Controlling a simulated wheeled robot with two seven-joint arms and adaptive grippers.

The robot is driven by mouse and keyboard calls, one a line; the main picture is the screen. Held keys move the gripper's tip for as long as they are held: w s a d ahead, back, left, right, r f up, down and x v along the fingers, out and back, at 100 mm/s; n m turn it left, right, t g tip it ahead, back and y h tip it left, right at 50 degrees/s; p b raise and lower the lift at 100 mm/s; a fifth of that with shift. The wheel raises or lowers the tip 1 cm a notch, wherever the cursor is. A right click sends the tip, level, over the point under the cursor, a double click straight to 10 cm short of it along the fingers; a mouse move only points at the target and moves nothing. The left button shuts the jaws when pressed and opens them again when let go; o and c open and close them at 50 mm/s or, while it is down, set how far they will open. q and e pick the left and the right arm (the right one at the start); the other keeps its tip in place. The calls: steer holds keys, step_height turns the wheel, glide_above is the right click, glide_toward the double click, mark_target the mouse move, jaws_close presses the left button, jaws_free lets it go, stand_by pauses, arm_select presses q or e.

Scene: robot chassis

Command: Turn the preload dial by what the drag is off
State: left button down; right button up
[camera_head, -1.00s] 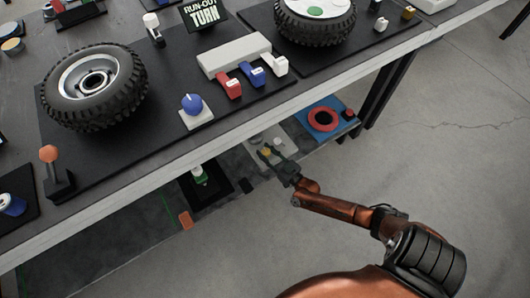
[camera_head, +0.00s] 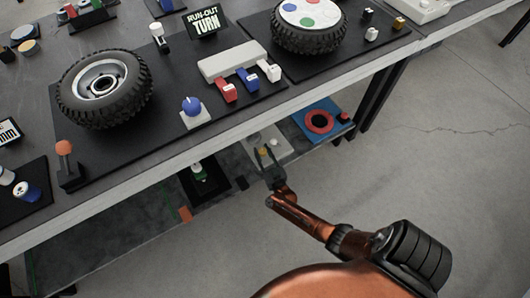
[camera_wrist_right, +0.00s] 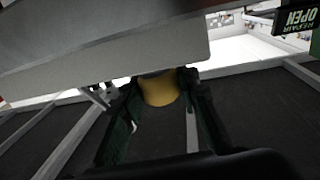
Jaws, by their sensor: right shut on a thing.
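A yellow knob (camera_head: 263,153) stands on a pale plate (camera_head: 252,142) on the lower shelf. My right gripper (camera_head: 265,161) reaches in under the table edge and is shut on this knob. In the right wrist view the yellow knob (camera_wrist_right: 159,90) sits between the two dark fingers, with its lower end hidden. Whether the knob is the preload dial I cannot tell, as no marking on it is readable. A blue knob (camera_head: 192,104) on a white base stands on the table mat. My left gripper is not in view.
The table top overhangs the shelf closely above my right gripper. A blue plate with a red ring (camera_head: 319,122) lies right of the knob, and a green-topped part (camera_head: 198,173) left of it. A tyred wheel (camera_head: 104,85) and a "RUN-OUT TURN" sign (camera_head: 202,21) stand above. Floor in front is open.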

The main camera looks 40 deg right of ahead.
mark_target(263, 156)
steer(key=shift+a+m+g+h, duration=0.25)
steer(key=shift+m+g+h, duration=0.35)
steer(key=shift+h, duration=0.4)
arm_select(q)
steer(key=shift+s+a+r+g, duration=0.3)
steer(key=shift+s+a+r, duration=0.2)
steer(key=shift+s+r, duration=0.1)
arm_select(e)
steer(key=shift+d+f+m+g+h, duration=0.1)
steer(key=shift+m+g+h, duration=0.4)
steer(key=shift+m+h, duration=0.5)
steer(key=o, duration=0.9)
steer(key=shift+o, duration=1.3)
steer(key=shift+d, duration=0.15)
steer(key=shift+s, duration=0.1)
steer(key=v, duration=0.7)
steer(key=shift+a, duration=0.25)
